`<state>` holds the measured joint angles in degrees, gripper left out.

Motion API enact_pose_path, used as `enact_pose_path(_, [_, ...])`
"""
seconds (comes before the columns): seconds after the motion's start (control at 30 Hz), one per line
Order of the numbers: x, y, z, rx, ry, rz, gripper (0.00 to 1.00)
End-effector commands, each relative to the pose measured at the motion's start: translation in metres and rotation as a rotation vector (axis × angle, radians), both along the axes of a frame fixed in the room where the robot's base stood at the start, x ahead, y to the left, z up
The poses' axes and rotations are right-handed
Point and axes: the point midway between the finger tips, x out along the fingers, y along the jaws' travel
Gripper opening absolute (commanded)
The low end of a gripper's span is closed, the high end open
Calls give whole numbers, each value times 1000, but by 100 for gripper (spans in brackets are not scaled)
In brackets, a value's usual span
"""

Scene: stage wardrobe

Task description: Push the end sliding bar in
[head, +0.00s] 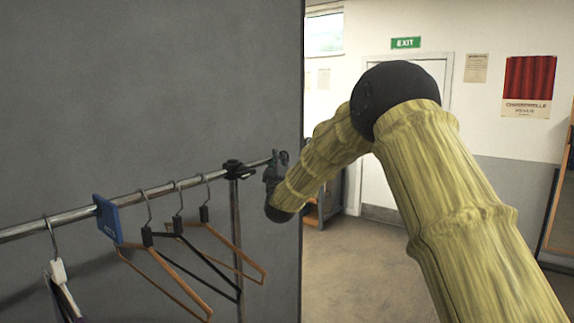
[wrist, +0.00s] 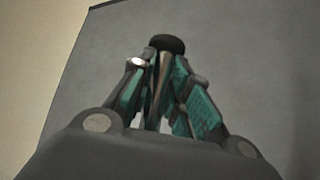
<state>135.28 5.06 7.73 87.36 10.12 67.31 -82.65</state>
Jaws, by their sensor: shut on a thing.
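The end sliding bar (head: 258,161) is a thin metal rod sticking out to the right from the black collar (head: 234,168) at the end of the clothes rail. My gripper (head: 277,163) is at its outer end, and my arm comes in from the right. In the wrist view, my gripper (wrist: 158,68) has its teal-padded fingers on either side of the bar (wrist: 162,80), shut on it. A dark round end (wrist: 166,43) shows just beyond the fingertips. My gripper hides the bar's outer tip in the head view.
The chrome rail (head: 75,215) carries a blue size tag (head: 108,219) and several hangers (head: 160,265). An upright post (head: 239,240) stands below the collar. A grey wall panel (head: 150,90) is close behind. Open floor (head: 370,260) lies to the right.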

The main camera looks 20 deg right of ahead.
Motion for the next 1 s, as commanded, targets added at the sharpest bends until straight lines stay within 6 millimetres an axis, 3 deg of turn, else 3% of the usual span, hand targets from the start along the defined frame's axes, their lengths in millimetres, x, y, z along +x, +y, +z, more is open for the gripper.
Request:
enact_pose_path(0.1, [-13, 19, -3, -3, 1, 4, 0])
enact_pose_path(0.3, [-28, 37, -2, -3, 1, 2, 0])
enact_pose_path(0.7, [-31, 39, 0, -1, 1, 0, 0])
enact_pose_path(0.73, [-31, 39, 0, -1, 1, 0, 22])
enact_pose_path(0.83, [-31, 39, 0, -1, 0, 0, 40])
enact_pose_path(1.0, [-31, 38, 0, 0, 1, -1, 40])
